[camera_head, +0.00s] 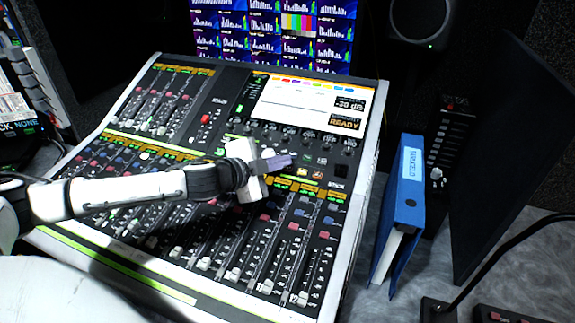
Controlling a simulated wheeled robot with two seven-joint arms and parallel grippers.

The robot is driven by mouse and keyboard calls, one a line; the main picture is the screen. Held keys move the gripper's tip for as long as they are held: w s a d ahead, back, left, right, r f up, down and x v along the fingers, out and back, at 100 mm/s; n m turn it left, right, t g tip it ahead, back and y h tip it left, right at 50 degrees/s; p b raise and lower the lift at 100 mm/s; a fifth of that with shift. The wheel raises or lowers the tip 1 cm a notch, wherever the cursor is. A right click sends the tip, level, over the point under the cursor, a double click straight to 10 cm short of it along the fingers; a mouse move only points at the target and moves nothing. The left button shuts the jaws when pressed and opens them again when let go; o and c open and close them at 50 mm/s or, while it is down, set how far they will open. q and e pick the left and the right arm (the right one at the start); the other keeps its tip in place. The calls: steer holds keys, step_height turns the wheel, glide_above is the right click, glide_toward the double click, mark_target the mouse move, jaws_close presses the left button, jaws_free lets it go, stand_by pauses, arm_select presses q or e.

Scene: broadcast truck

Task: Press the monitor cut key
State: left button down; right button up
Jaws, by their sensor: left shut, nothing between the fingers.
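The mixing console (360,150) lies tilted across the middle of the view, with rows of knobs, coloured keys and faders. My left gripper (289,161) reaches in from the left over the console's centre. Its fingers are together, empty, and point right, just below the knob row under the console screen (310,104). A small lit orange key (317,174) shows just right of and below the fingertips. Its label is too small to read, so I cannot tell which key is the monitor cut key. Whether the fingertips touch the panel is unclear. My right gripper is out of view.
A blue binder (404,200) stands upright just right of the console. A monitor wall (275,30) is behind it, and a black speaker (420,25) is at the back right. Grey desk surface is free at the right, around a dark cable.

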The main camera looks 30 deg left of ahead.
arm_select(q)
steer(key=r+p, duration=0.1)
steer(key=s+r+p, duration=0.1)
steer(key=r, duration=0.1)
steer(key=shift+d, duration=0.1)
steer(key=shift+s+d+r+p, duration=0.1)
steer(key=shift+s+r+p, duration=0.25)
steer(key=shift+r, duration=0.3)
steer(key=shift+s+d+r+p, duration=0.1)
steer(key=shift+s+r+p, duration=0.2)
steer(key=shift+r, duration=0.3)
